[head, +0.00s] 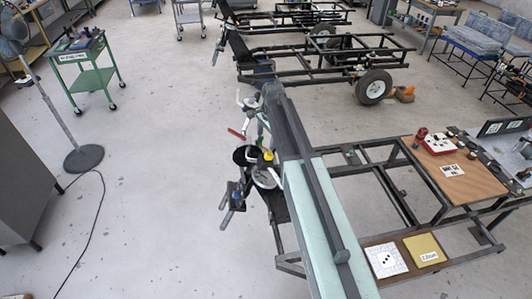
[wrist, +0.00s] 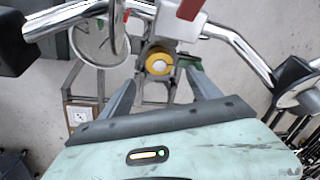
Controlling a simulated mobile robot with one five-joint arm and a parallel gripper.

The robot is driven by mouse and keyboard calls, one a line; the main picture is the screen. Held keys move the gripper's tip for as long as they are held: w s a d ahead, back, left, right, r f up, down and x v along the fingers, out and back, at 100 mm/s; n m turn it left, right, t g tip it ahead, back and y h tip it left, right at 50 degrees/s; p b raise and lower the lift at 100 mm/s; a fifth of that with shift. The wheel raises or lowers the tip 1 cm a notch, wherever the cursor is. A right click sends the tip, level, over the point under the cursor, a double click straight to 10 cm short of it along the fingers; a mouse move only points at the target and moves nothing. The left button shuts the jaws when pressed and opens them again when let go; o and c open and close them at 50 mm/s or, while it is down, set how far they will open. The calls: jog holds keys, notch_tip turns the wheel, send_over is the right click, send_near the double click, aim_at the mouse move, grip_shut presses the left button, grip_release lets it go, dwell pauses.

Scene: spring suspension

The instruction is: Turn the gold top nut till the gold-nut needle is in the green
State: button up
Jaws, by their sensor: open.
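In the wrist view, the gold top nut (wrist: 158,64) is a round gold-yellow ring with a pale centre. It sits between the chrome handlebars, ahead of my gripper (wrist: 160,80). My two dark fingers are spread wide, one to each side below the nut, with nothing between them. I cannot tell how far the nut lies beyond the fingertips. A small green patch (wrist: 193,63) shows just right of the nut; I cannot make out a needle or dial.
Chrome handlebars (wrist: 240,50) and a round mirror (wrist: 98,42) crowd the space around the nut. A red and white part (wrist: 186,14) hangs above it. In the head view, a metal frame with a wooden board (head: 455,172) stands right of my arm; open floor lies left.

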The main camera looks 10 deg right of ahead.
aim_at(264, 151)
jog(key=f+b, duration=0.5)
jog(key=w+f+b, duration=0.1)
jog(key=f+b, duration=0.1)
jog(key=shift+w+a+f+b, duration=0.1)
jog(key=shift+a+f+b, duration=0.2)
jog(key=shift+f+b, duration=0.1)
jog(key=shift+r, duration=0.1)
jog(key=shift+d, duration=0.1)
jog(key=c, duration=1.4)
